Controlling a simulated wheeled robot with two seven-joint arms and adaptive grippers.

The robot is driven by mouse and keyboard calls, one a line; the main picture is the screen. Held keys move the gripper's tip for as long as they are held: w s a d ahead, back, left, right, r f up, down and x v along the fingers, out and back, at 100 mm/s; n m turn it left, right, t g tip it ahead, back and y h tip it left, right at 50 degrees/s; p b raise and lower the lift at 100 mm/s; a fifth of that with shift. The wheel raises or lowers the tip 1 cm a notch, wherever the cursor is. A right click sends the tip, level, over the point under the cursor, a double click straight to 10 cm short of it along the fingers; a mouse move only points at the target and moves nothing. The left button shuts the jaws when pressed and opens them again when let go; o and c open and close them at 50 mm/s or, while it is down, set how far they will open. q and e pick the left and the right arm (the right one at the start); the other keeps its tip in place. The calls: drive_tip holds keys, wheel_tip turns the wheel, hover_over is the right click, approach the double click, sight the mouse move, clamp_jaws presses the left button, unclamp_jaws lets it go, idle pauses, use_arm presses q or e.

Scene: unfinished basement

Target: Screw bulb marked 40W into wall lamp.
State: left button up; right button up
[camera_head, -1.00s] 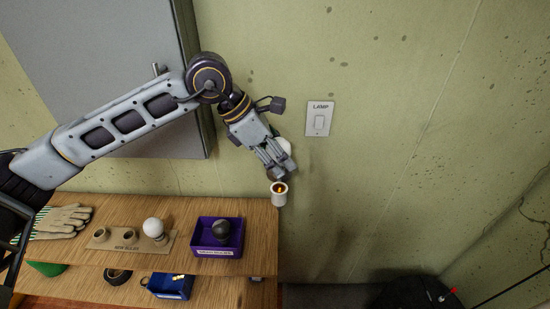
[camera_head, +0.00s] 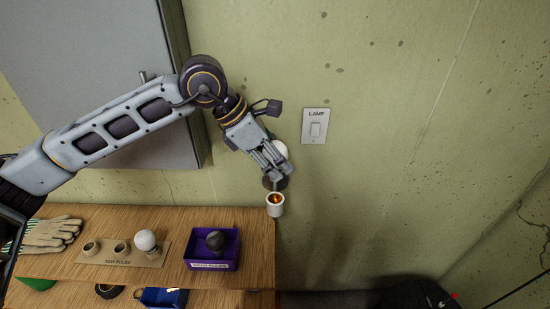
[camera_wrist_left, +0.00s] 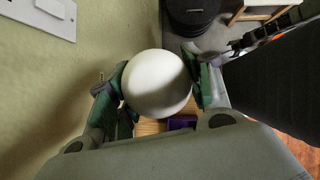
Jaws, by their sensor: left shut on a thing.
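My left gripper (camera_head: 274,178) is shut on a white round bulb (camera_wrist_left: 157,83), whose globe sits between the fingers in the left wrist view. In the head view part of the white globe (camera_head: 281,149) shows behind the fingers. No wattage marking is readable on it. The wall lamp's white cup-shaped socket (camera_head: 276,206) opens upward, with a coppery inside, just below the fingertips. The bulb's base is hidden, so I cannot tell whether it touches the socket. My right gripper is not in view.
A bulb stand (camera_head: 123,254) on the wooden shelf (camera_head: 50,265) has two empty holders and another white bulb (camera_head: 145,240). A purple box (camera_head: 212,262) holds a dark bulb (camera_head: 215,240). Gloves (camera_head: 50,234) lie left. A lamp switch (camera_head: 315,127) is on the wall, right of my gripper.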

use_arm(q)
drive_tip(key=shift+f, duration=0.3)
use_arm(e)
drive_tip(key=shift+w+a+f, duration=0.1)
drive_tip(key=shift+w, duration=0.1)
use_arm(q)
drive_tip(key=shift+f+b, duration=0.4)
drive_tip(key=shift+f, duration=0.6)
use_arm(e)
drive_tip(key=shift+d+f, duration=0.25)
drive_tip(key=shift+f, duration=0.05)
use_arm(q)
drive_tip(key=shift+f+b, duration=0.45)
drive_tip(key=shift+f, duration=1.05)
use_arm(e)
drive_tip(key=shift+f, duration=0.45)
use_arm(q)
drive_tip(key=shift+f, duration=0.2)
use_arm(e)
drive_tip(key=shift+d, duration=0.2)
use_arm(q)
drive_tip(key=shift+f, duration=0.5)
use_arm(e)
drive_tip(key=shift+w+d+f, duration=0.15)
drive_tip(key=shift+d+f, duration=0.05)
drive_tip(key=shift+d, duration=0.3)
use_arm(q)
drive_tip(key=shift+f+b, duration=0.3)
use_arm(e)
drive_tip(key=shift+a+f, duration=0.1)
